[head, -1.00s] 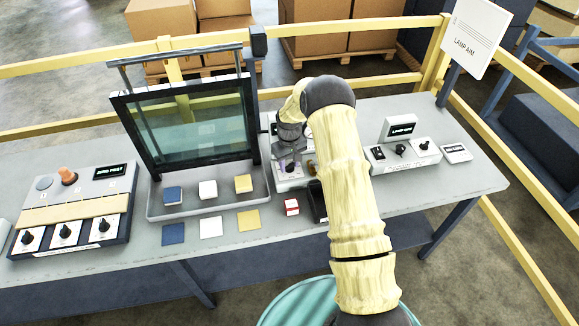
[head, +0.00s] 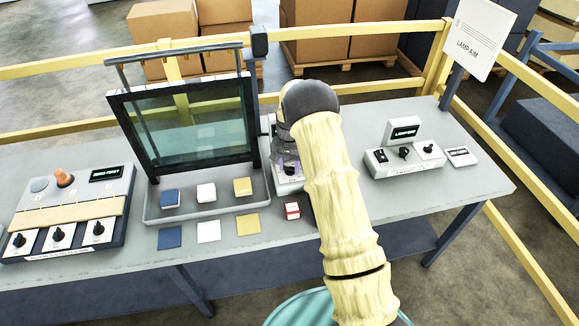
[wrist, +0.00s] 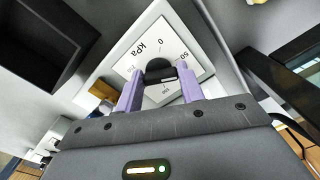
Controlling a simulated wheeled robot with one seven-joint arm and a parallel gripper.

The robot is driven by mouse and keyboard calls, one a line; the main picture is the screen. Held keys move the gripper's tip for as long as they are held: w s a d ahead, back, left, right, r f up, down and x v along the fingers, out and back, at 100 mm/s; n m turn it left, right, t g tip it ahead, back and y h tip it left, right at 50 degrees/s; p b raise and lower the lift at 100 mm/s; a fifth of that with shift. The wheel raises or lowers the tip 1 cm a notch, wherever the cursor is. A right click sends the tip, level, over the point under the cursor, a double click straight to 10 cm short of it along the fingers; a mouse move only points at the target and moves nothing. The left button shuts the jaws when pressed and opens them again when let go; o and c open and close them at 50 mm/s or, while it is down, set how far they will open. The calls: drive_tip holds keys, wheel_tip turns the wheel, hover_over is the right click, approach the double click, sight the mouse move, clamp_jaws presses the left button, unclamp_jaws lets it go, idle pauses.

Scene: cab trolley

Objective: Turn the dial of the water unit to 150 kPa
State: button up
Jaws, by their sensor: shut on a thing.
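The pointer's exact setting cannot be told. In the head view my gripper (head: 289,164) is small and partly covered by the wrist.
A framed glass screen (head: 190,122) stands over a grey tray (head: 225,201) with coloured blocks, left of the unit. A lamp control box (head: 405,162) is at right, and a panel with several knobs (head: 70,215) at left.

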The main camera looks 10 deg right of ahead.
sight(290, 167)
drive_tip(key=shift+w+m, duration=0.1)
drive_tip(key=shift+m, duration=0.2)
drive_tip(key=o, duration=1)
wheel_tip(290, 167, up, 18)
drive_tip(key=b, duration=0.2)
drive_tip(key=shift+f, duration=0.25)
drive_tip(key=shift+c, duration=0.4)
